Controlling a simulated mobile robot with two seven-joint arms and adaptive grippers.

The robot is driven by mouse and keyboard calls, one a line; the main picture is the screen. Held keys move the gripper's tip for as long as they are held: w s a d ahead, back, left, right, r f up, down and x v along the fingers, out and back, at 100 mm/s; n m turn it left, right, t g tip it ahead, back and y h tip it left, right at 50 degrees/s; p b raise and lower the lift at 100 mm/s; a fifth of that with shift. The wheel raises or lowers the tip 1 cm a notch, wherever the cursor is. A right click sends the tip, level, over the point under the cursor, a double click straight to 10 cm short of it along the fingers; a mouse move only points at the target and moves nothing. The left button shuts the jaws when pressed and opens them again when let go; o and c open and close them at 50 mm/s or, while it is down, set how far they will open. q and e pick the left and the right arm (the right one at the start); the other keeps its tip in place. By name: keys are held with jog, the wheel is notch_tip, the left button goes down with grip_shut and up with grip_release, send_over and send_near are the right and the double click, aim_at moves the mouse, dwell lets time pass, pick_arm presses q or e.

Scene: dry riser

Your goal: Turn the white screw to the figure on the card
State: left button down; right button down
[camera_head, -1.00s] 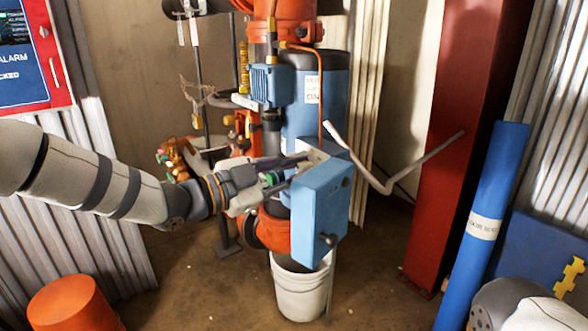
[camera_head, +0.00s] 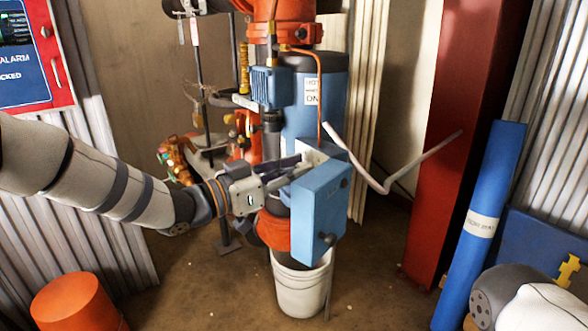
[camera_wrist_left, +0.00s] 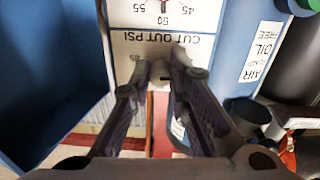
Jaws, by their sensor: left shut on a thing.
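My left gripper (camera_head: 302,162) reaches to the pale plate beside the blue box (camera_head: 322,210). In the left wrist view the gripper (camera_wrist_left: 165,75) is shut on the white screw (camera_wrist_left: 158,72), which shows only partly between the fingertips. Behind it is a white card (camera_wrist_left: 190,48) with "CUT OUT PSI", upside down in this view. A small figure near the left finger is too blurred to read surely. A scale (camera_wrist_left: 163,12) at the top edge shows 45, 50 and 55, with a red pointer near 50. My right gripper is out of view.
A bent grey lever (camera_head: 375,180) sticks out right of the box. A blue cylinder (camera_head: 325,100) stands behind it, and a white bucket (camera_head: 298,292) below. A red column (camera_head: 435,150) and a blue tube (camera_head: 485,220) stand at the right.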

pick_arm(q)
jog(key=shift+f+n, duration=0.1)
jog(key=shift+n, duration=0.5)
jog(key=c, duration=1.5)
grip_release()
jog(key=shift+a, duration=0.1)
